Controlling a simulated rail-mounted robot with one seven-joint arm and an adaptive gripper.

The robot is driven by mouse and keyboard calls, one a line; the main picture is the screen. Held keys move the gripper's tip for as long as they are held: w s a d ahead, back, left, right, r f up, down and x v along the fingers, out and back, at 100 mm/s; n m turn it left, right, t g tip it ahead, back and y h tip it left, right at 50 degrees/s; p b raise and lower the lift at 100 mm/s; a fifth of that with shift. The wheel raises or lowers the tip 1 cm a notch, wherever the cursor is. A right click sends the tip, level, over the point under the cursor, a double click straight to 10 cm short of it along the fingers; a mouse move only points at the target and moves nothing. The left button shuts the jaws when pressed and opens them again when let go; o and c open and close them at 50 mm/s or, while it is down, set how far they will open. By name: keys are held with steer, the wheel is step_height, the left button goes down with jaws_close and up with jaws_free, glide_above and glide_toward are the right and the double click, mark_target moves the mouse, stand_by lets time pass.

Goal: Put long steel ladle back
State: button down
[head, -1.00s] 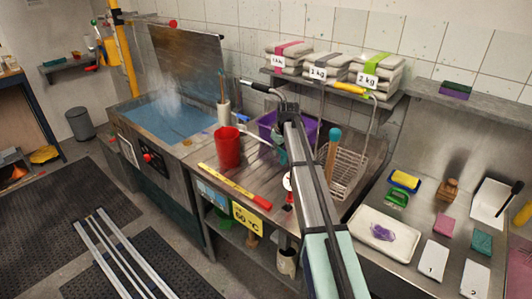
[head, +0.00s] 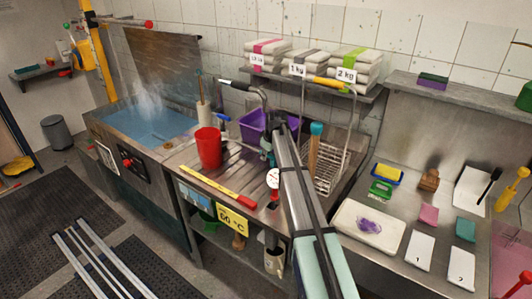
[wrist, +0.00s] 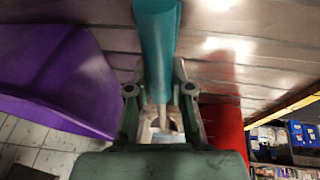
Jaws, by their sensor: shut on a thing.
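My gripper (wrist: 160,115) is shut on the thin steel shaft of a teal-handled tool (wrist: 156,40), which I take to be the long steel ladle. Its handle extends toward the top of the wrist view; I cannot make out its bowl. In the head view my arm crosses the middle of the picture and largely hides the grip, over the ribbed steel drainboard (head: 190,162). The purple tub (head: 250,124) lies just behind the gripper there, and it also shows at the left of the wrist view (wrist: 70,80).
A red bucket (head: 208,148) stands left of my arm, near a steaming blue vat (head: 150,126). A wire basket (head: 329,165) with a teal-topped wooden tool (head: 314,145) stands to the right. A shelf of weighted bundles (head: 308,66) hangs behind. A white tray (head: 350,227) lies on the right counter.

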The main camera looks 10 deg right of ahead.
steer(key=shift+f, duration=0.3)
steer(key=c, duration=1)
jaws_free()
steer(key=shift+o, duration=0.2)
steer(key=v, duration=1.2)
